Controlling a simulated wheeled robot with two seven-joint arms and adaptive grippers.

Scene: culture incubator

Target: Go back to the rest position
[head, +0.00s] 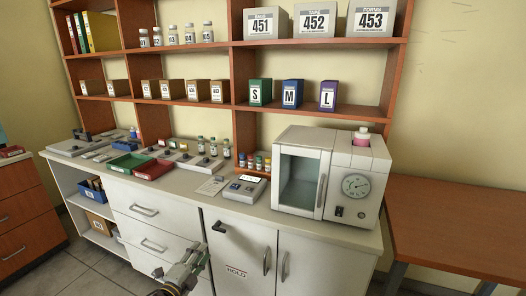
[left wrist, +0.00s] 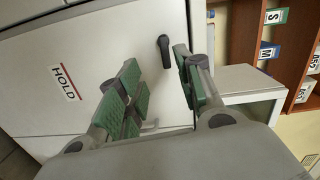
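My left gripper (head: 192,256) is low in the head view, in front of the white cabinet fronts. In the left wrist view its two green-padded fingers (left wrist: 157,78) stand apart with nothing between them. Beyond the fingers is a cabinet front with a black handle (left wrist: 165,50) and a HOLD label (left wrist: 66,82). The fingers look apart from the handle. My right gripper is in neither view. The white incubator (head: 300,205) stands on the counter with its glass door closed.
The counter (head: 255,210) carries trays, vials and small devices. Shelves with boxes (head: 265,22) rise behind. A bare brown table (head: 455,225) stands at the right. Drawers and cabinet doors below the counter are closed.

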